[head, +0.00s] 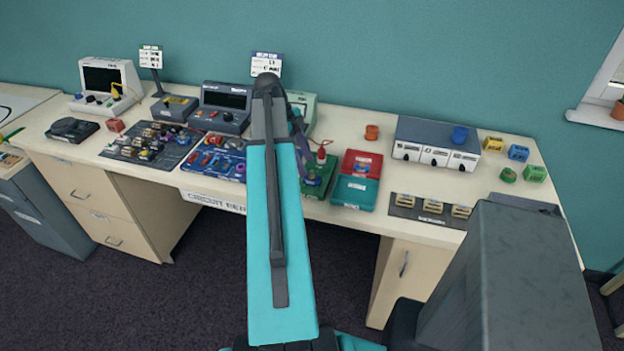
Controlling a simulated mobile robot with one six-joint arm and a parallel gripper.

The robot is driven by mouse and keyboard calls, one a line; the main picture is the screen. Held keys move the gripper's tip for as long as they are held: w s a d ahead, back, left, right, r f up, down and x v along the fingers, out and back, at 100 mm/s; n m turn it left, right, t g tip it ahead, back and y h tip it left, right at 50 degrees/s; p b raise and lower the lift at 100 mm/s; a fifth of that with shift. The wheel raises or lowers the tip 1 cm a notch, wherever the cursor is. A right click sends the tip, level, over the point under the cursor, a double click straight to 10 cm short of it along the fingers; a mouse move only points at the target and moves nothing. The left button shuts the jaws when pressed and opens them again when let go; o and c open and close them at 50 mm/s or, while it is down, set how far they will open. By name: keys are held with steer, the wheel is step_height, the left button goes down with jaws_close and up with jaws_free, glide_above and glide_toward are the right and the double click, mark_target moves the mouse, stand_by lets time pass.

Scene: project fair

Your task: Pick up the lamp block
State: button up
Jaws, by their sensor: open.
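I cannot tell for certain which thing is the lamp block, as the labels are too small to read. Small labelled blocks stand at the right end of the bench: a yellow block (493,143), a blue block (518,153) and a green block (536,173). A red block (116,125) stands near the left end. My arm rises across the middle of the view and bends down behind itself. My gripper (312,178) shows only in part, low over the green board (324,187). It is open, with nothing seen in it.
The bench (340,119) also holds a grey box with white fronts (407,131), a red and teal case (352,193), a blue tray (207,168) of coloured parts, a dark tray (117,151) and instruments at the back.

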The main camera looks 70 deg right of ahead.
mark_target(310, 175)
steer(key=shift+s+f, duration=0.15)
steer(key=shift+f, duration=0.05)
stand_by(0.3)
steer(key=shift+p+x, duration=0.85)
steer(key=shift+x, duration=0.25)
steer(key=shift+p+x, duration=0.35)
steer(key=shift+x, duration=1)
steer(key=shift+a, duration=0.1)
jaws_close()
steer(key=shift+r, duration=0.15)
